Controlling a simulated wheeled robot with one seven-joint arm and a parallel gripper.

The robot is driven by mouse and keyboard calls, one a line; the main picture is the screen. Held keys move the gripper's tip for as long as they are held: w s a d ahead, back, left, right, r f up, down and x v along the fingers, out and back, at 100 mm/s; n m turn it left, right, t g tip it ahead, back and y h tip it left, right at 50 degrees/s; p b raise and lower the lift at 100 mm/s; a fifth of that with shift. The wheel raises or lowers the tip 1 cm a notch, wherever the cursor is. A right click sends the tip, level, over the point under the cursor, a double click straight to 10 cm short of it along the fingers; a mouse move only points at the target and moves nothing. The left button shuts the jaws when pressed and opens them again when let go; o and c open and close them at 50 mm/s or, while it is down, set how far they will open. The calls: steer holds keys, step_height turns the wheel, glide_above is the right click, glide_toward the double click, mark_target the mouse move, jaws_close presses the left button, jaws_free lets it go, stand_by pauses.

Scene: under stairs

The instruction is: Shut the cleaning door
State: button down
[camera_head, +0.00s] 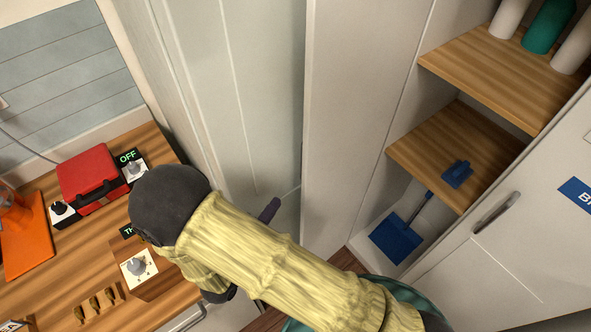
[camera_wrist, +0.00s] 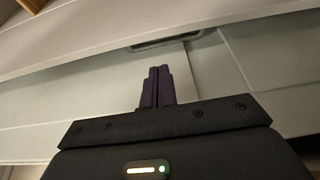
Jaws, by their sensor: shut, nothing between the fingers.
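An open cleaning cupboard shows its shelves (camera_head: 440,150) in the head view, with a blue dustpan (camera_head: 397,238) and a blue brush (camera_head: 457,174). A pale tall panel (camera_head: 235,90) stands left of it, beyond a white upright panel (camera_head: 345,110); I cannot tell for certain which is the cleaning door.
A white door with a bar handle (camera_head: 496,212) and a blue label (camera_head: 577,192) is at the right. Bottles (camera_head: 549,25) stand on the top shelf. At the left, a wooden worktop (camera_head: 60,250) carries a red case (camera_head: 88,180), switches and an orange item (camera_head: 27,238).

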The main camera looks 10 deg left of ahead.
steer(key=p+x, duration=0.3)
steer(key=x, duration=0.6)
steer(key=shift+w+d+p, duration=0.3)
steer(key=shift+p, duration=0.05)
steer(key=shift+d, duration=0.1)
